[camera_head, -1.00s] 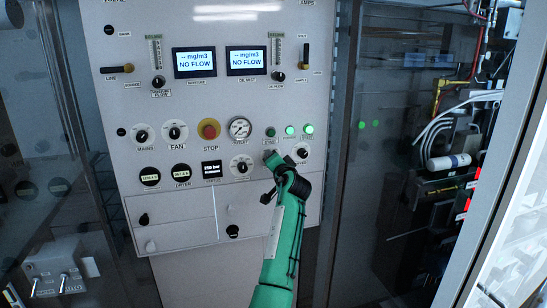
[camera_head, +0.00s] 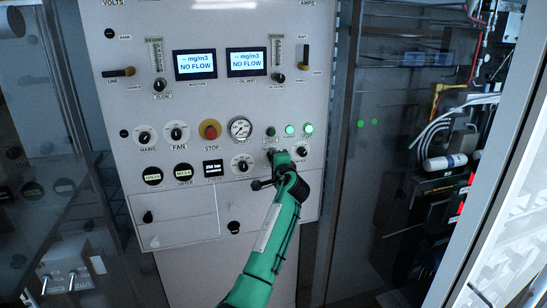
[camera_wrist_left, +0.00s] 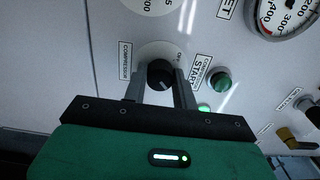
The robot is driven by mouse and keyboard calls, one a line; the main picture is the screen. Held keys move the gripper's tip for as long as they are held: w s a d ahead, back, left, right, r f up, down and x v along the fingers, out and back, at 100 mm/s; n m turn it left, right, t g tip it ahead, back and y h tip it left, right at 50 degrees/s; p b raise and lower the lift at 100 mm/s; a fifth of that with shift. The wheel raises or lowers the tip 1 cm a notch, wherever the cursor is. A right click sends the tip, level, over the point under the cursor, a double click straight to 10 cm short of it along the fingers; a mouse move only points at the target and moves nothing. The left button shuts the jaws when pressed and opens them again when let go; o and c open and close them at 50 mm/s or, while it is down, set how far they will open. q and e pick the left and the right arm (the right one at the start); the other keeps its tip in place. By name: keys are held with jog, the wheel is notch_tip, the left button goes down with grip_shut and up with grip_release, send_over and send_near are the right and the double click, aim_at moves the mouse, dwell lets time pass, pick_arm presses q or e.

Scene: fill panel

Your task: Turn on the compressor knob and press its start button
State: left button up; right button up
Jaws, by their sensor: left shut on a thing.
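The compressor knob (camera_wrist_left: 160,75) is black and round, on a pale plate with COMPRESSOR and OFF lettering, in the left wrist view. My left gripper (camera_wrist_left: 160,85) is shut on it, one finger on each side. In the head view my left gripper (camera_head: 274,157) reaches the panel there and hides the knob. The start button (camera_wrist_left: 221,80) is green and sits just right of the knob beside a COMPRESSOR START label. It also shows in the head view (camera_head: 270,132), dark green, just above my gripper. My right gripper is not in view.
The panel (camera_head: 180,220) also carries a red stop button (camera_head: 210,129), a round gauge (camera_head: 240,128), two lit green lamps right of the start button, and two NO FLOW displays. A dial knob (camera_head: 242,163) is close left of my gripper. Glass stands on both sides.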

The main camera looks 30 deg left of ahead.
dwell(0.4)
pick_arm(q)
jog(key=o, duration=1)
jog(key=b+v, duration=0.5)
jog(key=v, duration=0.8)
jog(key=shift+s+d, duration=0.25)
jog(key=shift+d, duration=0.05)
